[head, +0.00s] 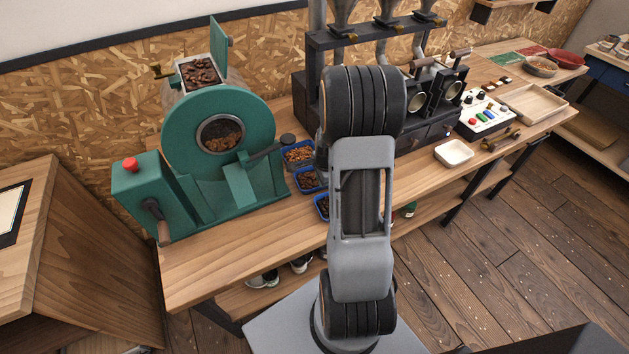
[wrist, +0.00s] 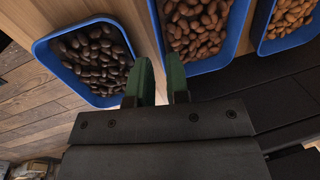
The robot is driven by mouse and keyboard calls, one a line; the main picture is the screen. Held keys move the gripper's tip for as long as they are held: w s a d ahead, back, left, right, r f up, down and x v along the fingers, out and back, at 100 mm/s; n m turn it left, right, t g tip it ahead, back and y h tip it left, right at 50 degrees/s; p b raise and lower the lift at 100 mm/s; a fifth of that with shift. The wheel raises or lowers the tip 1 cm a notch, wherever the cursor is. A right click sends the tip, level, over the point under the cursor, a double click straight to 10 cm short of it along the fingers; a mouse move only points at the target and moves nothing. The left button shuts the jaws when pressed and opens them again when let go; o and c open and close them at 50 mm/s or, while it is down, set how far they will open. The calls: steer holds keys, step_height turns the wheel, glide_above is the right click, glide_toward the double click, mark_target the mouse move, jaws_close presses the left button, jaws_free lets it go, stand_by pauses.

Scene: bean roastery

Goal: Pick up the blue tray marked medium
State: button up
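Three blue trays of beans stand in a row on the bench. The middle one, with mid-brown beans, looks like the medium tray (head: 309,190); no marking is readable. In the wrist view the medium tray (wrist: 220,62) is at top centre, partly behind my gripper (wrist: 159,88). My gripper is open, its two green fingers apart at that tray's near left corner. I cannot tell whether the tray's wall lies between them. The dark-bean tray (wrist: 66,80) is just left and the light-bean tray (wrist: 285,44) is right. In the head view my arm hides the gripper.
A green roaster (head: 215,125) stands left of the trays. A black grinder stand (head: 310,85) is behind and to their right. A white dish (head: 454,152) and a control box (head: 486,115) are farther right. Bare bench lies in front of the roaster.

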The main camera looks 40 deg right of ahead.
steer(key=shift+w+f+p, duration=0.15)
steer(key=shift+w+f, duration=0.1)
steer(key=shift+f, duration=1)
steer(key=shift+w+f+p, duration=0.15)
steer(key=shift+w+f, duration=0.05)
steer(key=shift+f, duration=1.05)
steer(key=shift+c, duration=0.3)
jaws_close()
